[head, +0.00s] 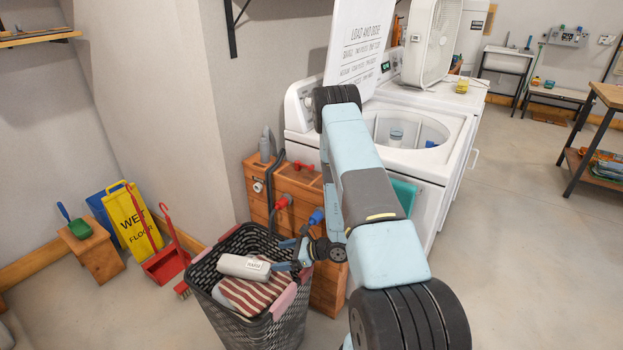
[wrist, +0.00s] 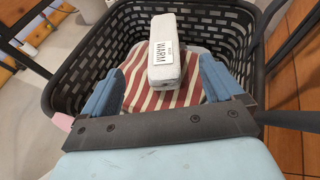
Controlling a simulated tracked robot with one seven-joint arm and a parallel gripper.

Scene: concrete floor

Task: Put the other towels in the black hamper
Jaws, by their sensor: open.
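The black hamper (head: 262,325), a slatted basket with pink handles, stands on the floor at lower centre; its rim also shows in the wrist view (wrist: 66,90). A red-and-white striped towel (head: 255,295) lies inside, also seen in the wrist view (wrist: 136,98). A whitish rolled towel (head: 240,267) with a "WARM" label is above the striped towel, within the hamper's outline; it shows in the wrist view (wrist: 165,75). I cannot tell whether it rests there or is falling. My gripper (head: 287,256) is open at the hamper's right side, its fingers apart on either side of the roll (wrist: 160,80).
The white washer (head: 450,150) has its lid up and blue and white items (head: 396,136) inside. A wooden cabinet (head: 300,185) with taps stands close behind the hamper. A yellow wet-floor sign (head: 130,215) and red dustpan (head: 166,262) are left.

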